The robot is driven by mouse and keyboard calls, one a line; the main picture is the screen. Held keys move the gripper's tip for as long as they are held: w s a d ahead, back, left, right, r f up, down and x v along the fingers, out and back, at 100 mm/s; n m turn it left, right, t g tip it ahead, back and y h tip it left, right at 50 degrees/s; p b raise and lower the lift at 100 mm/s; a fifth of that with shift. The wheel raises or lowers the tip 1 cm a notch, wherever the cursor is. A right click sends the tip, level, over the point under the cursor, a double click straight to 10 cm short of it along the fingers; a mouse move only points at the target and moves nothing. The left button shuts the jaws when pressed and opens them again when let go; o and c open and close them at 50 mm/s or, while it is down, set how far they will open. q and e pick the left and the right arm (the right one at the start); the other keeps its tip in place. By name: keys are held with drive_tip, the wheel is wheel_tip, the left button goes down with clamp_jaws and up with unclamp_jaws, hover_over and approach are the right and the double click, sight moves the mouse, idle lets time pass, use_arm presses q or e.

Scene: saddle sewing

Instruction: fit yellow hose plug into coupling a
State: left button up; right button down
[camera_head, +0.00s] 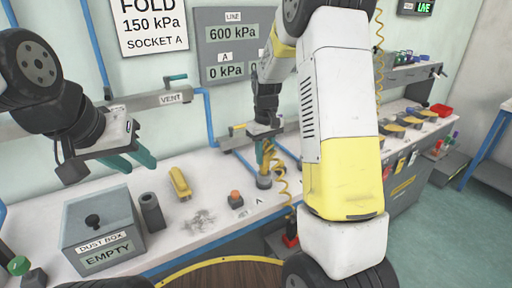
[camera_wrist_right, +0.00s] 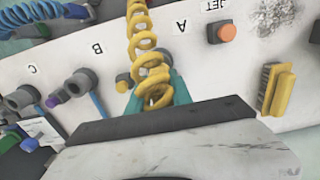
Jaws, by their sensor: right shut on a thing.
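My right gripper (camera_head: 266,140) points down over the bench, shut on the yellow hose plug (camera_head: 266,155). The plug is just above or at coupling A (camera_head: 264,182), a grey round socket near the "A" label. I cannot tell whether the plug is seated. In the right wrist view, the yellow coiled hose (camera_wrist_right: 145,50) runs across the teal fingertips (camera_wrist_right: 172,92) and hides the plug tip and most of the coupling. My left gripper (camera_head: 133,161) is open and empty, above the dust box side of the bench.
The vent pipe runs along the wall behind.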

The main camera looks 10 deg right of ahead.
drive_tip(key=shift+f, duration=0.9)
drive_tip(key=c, duration=1.1)
unclamp_jaws()
drive_tip(key=shift+r, duration=0.1)
wheel_tip(320, 180, up, 8)
drive_tip(key=shift+f, duration=0.2)
drive_tip(key=shift+r, duration=0.1)
drive_tip(key=s+r+m+t+y, duration=0.2)
drive_tip(key=s+r+t, duration=0.1)
drive_tip(key=s+r, duration=0.9)
drive_tip(key=s+t, duration=0.1)
drive_tip(key=s, duration=0.3)
drive_tip(key=s+a+m+t, duration=0.1)
drive_tip(key=s, duration=0.3)
drive_tip(key=s+a+t, duration=0.1)
drive_tip(key=s, duration=0.3)
drive_tip(key=shift+s+a+r, duration=0.1)
drive_tip(key=shift+s, duration=0.05)
